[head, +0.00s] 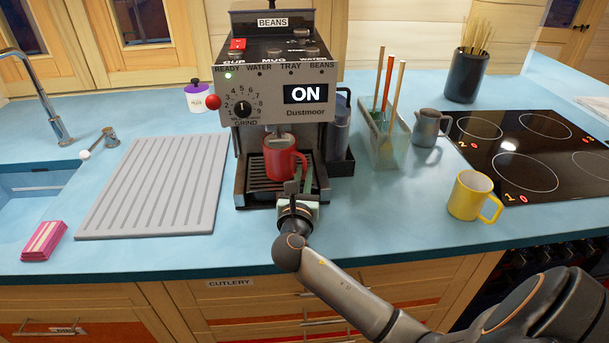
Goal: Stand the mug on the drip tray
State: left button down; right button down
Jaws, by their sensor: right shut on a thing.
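A red mug (281,160) is upright at the coffee machine (276,85), under its spout and over the slatted drip tray (254,185). I cannot tell whether its base touches the tray. My right gripper (298,185) reaches in from the front right and is shut on the red mug, at its near right side where the handle is. The fingertips partly hide the handle and the tray's right part. A yellow mug (469,196) stands on the counter at the right. My left gripper is not in view.
A grey ribbed drainboard (160,185) lies left of the machine, and a pink sponge (44,240) lies near the sink (25,200). Right of the machine are a utensil holder (388,142), a grey pitcher (428,128) and a black hob (535,150). The front counter between machine and yellow mug is clear.

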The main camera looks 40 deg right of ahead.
jog(key=c, duration=1.4)
grip_release()
jog(key=shift+f, duration=0.15)
jog(key=o, duration=0.5)
jog(key=v, duration=1.2)
